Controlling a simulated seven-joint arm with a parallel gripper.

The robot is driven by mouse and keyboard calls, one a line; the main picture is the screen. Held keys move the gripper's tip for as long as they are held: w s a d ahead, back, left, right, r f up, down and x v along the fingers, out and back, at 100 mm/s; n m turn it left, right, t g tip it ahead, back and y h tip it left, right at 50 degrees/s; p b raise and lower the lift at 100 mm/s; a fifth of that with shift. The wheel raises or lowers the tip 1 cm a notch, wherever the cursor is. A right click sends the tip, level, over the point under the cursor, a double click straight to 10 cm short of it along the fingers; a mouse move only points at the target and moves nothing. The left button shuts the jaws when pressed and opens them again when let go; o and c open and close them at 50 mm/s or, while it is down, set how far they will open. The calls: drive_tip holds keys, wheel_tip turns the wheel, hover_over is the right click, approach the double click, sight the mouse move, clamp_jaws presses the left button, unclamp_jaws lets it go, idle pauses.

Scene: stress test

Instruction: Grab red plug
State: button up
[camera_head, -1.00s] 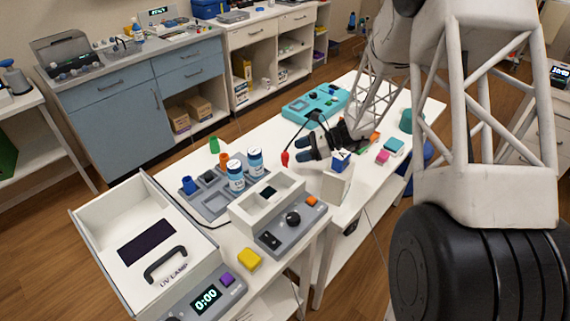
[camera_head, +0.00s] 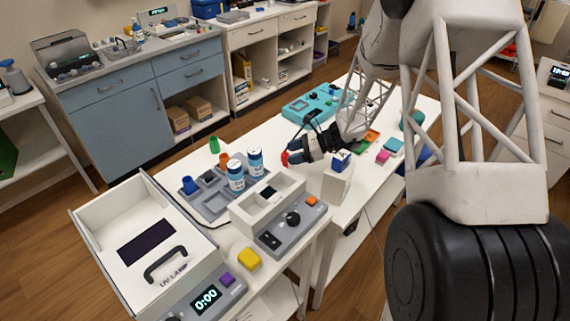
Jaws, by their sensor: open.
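The red plug (camera_head: 285,158) is a small red piece near the middle of the white table, beside the rack with the bottles. My gripper (camera_head: 289,157) reaches in from the right with its dark fingers at the plug. The fingers are open and partly cover the plug, so I cannot tell whether they touch it. A dark cable arcs above the gripper towards the teal box.
A teal box (camera_head: 312,103) lies behind the gripper. A grey rack (camera_head: 206,200) holds white-and-blue bottles (camera_head: 236,176). A grey device (camera_head: 284,236) with a black knob stands in front. A white block (camera_head: 337,184) with a blue cube (camera_head: 341,160) stands close to the gripper's right. An open UV lamp box (camera_head: 113,215) is at the left.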

drive_tip(key=shift+x, duration=2.55)
drive_tip(key=c, duration=1)
drive_tip(key=shift+w+r, duration=0.1)
drive_tip(key=shift+r, duration=0.1)
wheel_tip(320, 180, up, 10)
drive_tip(key=shift+f, duration=0.15)
